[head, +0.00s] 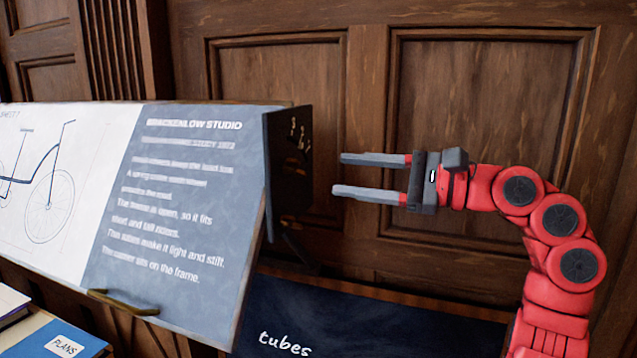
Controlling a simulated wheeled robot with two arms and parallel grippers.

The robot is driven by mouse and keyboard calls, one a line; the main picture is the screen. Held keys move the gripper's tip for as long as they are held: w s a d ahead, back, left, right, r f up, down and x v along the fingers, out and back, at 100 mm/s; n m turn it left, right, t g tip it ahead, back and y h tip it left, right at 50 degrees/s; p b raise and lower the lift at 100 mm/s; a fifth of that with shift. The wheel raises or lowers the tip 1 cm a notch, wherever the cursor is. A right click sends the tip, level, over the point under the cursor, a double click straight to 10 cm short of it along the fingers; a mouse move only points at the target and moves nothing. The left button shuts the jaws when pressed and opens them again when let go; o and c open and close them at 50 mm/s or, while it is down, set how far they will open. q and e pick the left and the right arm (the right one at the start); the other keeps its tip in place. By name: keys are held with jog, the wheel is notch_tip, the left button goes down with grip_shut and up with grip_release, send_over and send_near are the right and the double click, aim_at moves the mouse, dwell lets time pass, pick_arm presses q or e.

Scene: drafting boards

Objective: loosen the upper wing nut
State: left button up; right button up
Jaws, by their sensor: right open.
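A tilted drafting board (190,285) stands at the left, carrying a printed sheet with a bicycle drawing. A dark plate (287,190) is on its right end. Small brass-coloured parts (300,134) show near the top of that plate; they look like a wing nut and its fittings, but are too small to tell apart. My right gripper (339,175) is open and empty, its two fingers pointing left at the plate. The fingertips are slightly right of the plate and a little lower than the brass parts, apart from them in the picture. My left gripper is out of view.
A dark bin or panel marked "tubes" (370,325) is below my right gripper. A blue folder labelled "PLANS" (35,338) lies at the lower left. A brass holder (122,302) is at the board's lower edge. Brown wood panelling (480,100) stands behind.

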jog(key=b+v, duration=0.2)
jog(key=v, duration=0.7)
jog(key=shift+s+d, duration=0.15)
